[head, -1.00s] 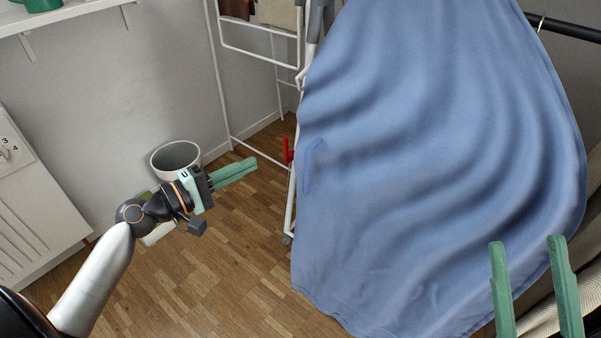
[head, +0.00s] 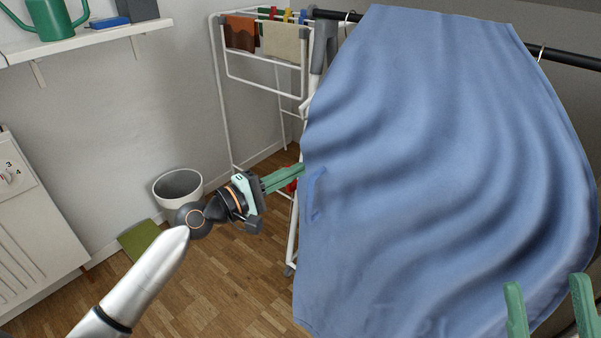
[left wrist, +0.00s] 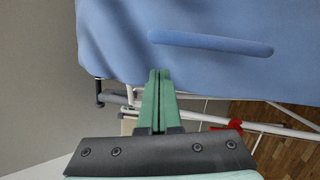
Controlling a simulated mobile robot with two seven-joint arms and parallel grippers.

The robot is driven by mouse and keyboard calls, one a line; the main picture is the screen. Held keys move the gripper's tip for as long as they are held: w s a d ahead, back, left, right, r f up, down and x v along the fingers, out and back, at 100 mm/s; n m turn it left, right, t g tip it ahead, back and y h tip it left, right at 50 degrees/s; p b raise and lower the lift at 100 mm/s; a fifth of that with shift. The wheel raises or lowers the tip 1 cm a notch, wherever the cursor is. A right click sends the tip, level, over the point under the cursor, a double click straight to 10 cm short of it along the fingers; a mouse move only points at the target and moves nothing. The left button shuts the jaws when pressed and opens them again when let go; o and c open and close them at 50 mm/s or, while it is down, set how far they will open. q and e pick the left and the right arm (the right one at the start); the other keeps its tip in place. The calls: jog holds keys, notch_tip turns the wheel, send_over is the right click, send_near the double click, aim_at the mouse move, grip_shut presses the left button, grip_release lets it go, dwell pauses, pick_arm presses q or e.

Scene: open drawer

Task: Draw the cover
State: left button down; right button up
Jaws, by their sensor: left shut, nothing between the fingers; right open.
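The cover is a large blue cloth (head: 440,150) that hangs spread from a dark rail in the head view, with soft folds. A blue strip-like tab or handle (head: 318,194) is on its left edge; it also shows in the left wrist view (left wrist: 210,43). My left gripper (head: 302,169) is shut and empty, its green fingertips close to the cloth's left edge, just above the tab. In the left wrist view its fingers (left wrist: 158,75) point toward the tab; I cannot tell whether they touch. My right gripper (head: 549,290) is open and empty in front of the cloth's lower right.
A white drying rack (head: 222,100) with cloths stands behind the cover's left side. A pale bin (head: 178,190) and a green item (head: 138,238) are on the wooden floor to the left. A shelf (head: 90,38) with a green watering can (head: 50,18) is at upper left.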

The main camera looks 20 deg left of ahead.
pick_arm(q)
jog(key=shift+s+d+r, duration=0.15)
jog(key=shift+s+d, duration=0.05)
jog(key=shift+d, duration=0.4)
jog(key=shift+s+d+r, duration=0.15)
jog(key=shift+d, duration=0.4)
pick_arm(e)
jog(key=shift+r, duration=0.55)
jog(key=shift+d, duration=0.1)
pick_arm(q)
jog(key=shift+p, duration=0.35)
pick_arm(e)
jog(key=shift+r, duration=0.1)
